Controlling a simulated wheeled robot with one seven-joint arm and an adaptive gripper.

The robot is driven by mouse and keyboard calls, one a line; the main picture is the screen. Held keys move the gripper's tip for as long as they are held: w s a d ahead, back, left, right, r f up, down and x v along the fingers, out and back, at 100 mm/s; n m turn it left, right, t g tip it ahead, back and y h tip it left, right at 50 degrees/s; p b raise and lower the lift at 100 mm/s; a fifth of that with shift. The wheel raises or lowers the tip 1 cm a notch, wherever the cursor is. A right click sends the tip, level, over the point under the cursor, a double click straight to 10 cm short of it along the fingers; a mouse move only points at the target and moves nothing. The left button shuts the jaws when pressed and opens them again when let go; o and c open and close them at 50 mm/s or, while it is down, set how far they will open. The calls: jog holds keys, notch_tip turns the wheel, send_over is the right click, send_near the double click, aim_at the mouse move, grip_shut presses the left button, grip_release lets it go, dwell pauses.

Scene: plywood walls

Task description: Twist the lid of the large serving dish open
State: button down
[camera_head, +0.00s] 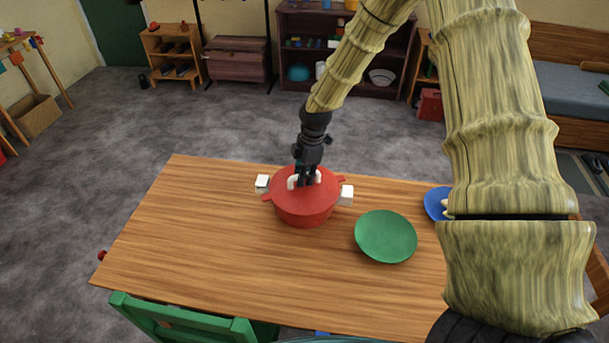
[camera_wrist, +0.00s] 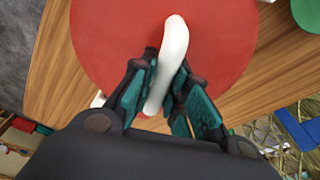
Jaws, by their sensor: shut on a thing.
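The large serving dish (camera_head: 305,214) is a red round pot with side handles, standing on the wooden table. Its red lid (camera_head: 279,188) sits on top and also fills much of the wrist view (camera_wrist: 105,45). The lid has a white bar-shaped handle (camera_wrist: 173,45). My gripper (camera_head: 305,180) is above the lid, with its fingers on both sides of the handle. In the wrist view my gripper (camera_wrist: 160,82) is shut on this white handle. The lid looks level on the dish. The fingers hide part of the handle.
White blocks stand to the left (camera_head: 262,183) and right (camera_head: 347,195) of the dish. A green plate (camera_head: 386,236) lies to its right, and a blue plate (camera_head: 435,203) is partly behind my arm. A green chair (camera_head: 180,322) stands at the front edge. The table's left side is clear.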

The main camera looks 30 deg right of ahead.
jog(key=shift+n+p, duration=0.4)
jog(key=shift+n, duration=0.8)
jog(key=c, duration=1.3)
grip_release()
jog(key=r, duration=0.4)
jog(key=d+r, duration=0.1)
jog(key=r, duration=0.3)
jog(key=d+r, duration=0.1)
jog(key=r, duration=0.3)
